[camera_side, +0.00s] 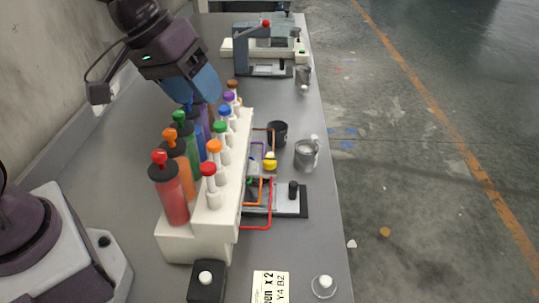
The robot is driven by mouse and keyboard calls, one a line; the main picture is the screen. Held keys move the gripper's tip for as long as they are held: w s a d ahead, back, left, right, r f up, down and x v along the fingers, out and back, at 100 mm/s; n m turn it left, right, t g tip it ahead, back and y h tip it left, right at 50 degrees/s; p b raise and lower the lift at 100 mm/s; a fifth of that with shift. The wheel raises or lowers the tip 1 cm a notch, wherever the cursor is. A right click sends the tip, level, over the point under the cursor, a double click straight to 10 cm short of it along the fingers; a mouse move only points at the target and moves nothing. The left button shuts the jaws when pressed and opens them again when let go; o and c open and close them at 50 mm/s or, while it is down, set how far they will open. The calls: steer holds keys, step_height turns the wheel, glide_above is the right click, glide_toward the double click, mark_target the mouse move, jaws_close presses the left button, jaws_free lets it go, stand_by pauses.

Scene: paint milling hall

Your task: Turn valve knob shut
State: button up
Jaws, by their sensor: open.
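The paint dispenser is a white block (188,240) carrying a row of coloured paint cylinders, the nearest one red (170,190). In front of them stands a row of white posts with coloured knobs: red (208,170), orange (214,147), green (220,127), blue (224,112), purple (229,98) and brown (232,86). I cannot tell which knob is the valve meant, or how far it is turned. My gripper (203,88) is open above the far end of the row, beside the purple and brown knobs. Its fingertips are not clearly seen, and no contact shows.
Coloured outlet tubes reach over a flat black-edged stand (295,202). A black cup (277,132) and a metal can (306,155) stand right of the row. A grey machine (265,50) is at the back. A black box (207,284) and label card (270,287) lie in front.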

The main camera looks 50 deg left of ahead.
steer(key=w+d+n+t+h, duration=0.2)
steer(key=w+d+n+t, duration=0.3)
steer(key=w+n, duration=0.75)
steer(key=w+f+n+y, duration=0.2)
steer(key=w+n, duration=0.6)
steer(key=n+g+y, duration=0.3)
steer(key=n+g, duration=0.7)
steer(key=n, duration=1.4)
glide_toward(270, 159)
steer(key=f, duration=0.9)
steer(key=shift+s+a+f, duration=0.1)
steer(key=shift+s+a, duration=0.05)
steer(key=shift+s, duration=0.05)
steer(key=shift+c, duration=0.3)
